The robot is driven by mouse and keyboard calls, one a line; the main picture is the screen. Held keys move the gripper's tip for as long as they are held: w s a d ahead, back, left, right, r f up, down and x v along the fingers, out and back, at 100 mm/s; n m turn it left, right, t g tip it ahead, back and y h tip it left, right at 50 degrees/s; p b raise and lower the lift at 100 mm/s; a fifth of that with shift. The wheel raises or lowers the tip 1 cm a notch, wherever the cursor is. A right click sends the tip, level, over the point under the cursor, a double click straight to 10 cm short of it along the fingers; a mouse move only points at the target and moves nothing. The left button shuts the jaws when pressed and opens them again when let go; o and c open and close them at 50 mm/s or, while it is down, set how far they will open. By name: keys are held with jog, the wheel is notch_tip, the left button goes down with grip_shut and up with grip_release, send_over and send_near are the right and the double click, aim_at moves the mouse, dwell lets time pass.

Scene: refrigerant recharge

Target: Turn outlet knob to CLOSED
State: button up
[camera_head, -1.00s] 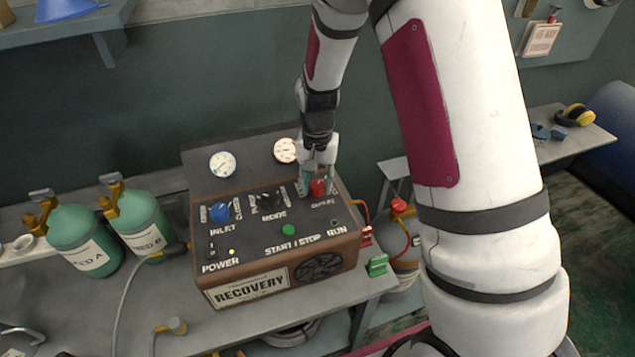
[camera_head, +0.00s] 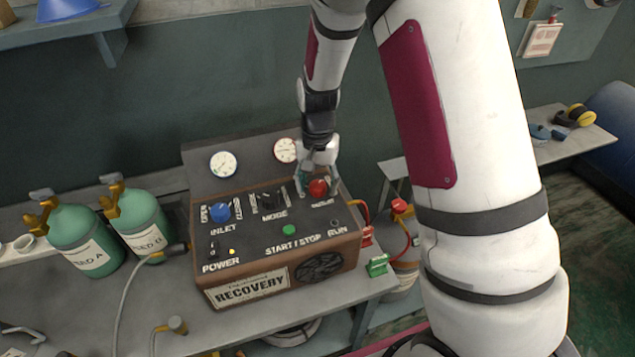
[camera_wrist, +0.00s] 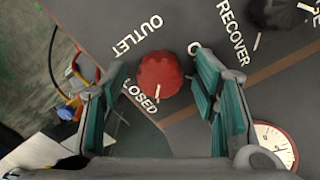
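The red outlet knob (camera_head: 318,188) is at the right of the recovery machine's top panel (camera_head: 255,240). In the wrist view the knob (camera_wrist: 158,72) lies between the two teal fingers, with a visible gap on each side. A short white mark on the knob's edge is toward the CLOSED label (camera_wrist: 141,97), whose first letter is partly hidden by the left finger. The right finger covers most of another label. My gripper (camera_head: 317,178) is open over the knob, and its fingers (camera_wrist: 161,62) appear apart from it.
A blue inlet knob (camera_head: 220,211) and a black mode knob (camera_head: 268,200) are left of the outlet knob. Two gauges (camera_head: 223,164) (camera_head: 286,150) stand behind. Green tanks (camera_head: 75,236) (camera_head: 143,221) are on the bench at left.

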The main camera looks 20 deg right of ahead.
aim_at(318, 186)
jog(key=shift+r, duration=0.1)
notch_tip(318, 186, up, 12)
dwell(0.5)
jog(key=s+r+n+t, duration=0.3)
jog(key=s+r, duration=0.7)
jog(key=r, duration=0.2)
jog(key=s+r+n+t, duration=0.2)
jog(key=s+r+n, duration=0.2)
jog(key=s, duration=1)
jog(key=shift+s+d+t, duration=0.15)
jog(key=shift+s+t, duration=0.05)
jog(key=shift+t, duration=0.1)
jog(key=shift+r, duration=0.15)
jog(key=shift+d, duration=0.1)
